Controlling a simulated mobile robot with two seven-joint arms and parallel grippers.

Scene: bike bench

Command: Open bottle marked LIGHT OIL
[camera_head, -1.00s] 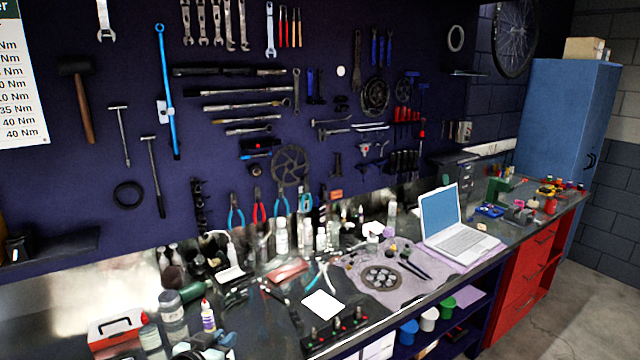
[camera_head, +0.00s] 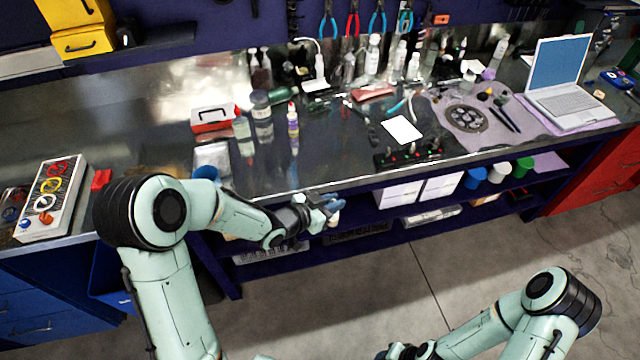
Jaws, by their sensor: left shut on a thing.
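No label can be read as LIGHT OIL at this size. A small bottle with a red cap and purple label (camera_head: 293,120) stands upright on the bench. Wider bottles stand to its left, among them a dark-lidded jar (camera_head: 262,112) and a pale bottle (camera_head: 242,130). More bottles stand at the back, such as a white one (camera_head: 373,55). My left gripper (camera_head: 328,208) is in front of the bench edge, shut on a small light-blue thing (camera_head: 336,211); its fingers hide much of it and I cannot tell what it is. My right gripper (camera_head: 394,353) is low at the bottom edge, its fingers unclear.
A red-and-white box (camera_head: 213,117) and a blue object (camera_head: 207,172) are on the bench's left half. A white card (camera_head: 402,129), a grey mat (camera_head: 447,133) and a laptop (camera_head: 556,75) lie to the right. The floor in front is clear.

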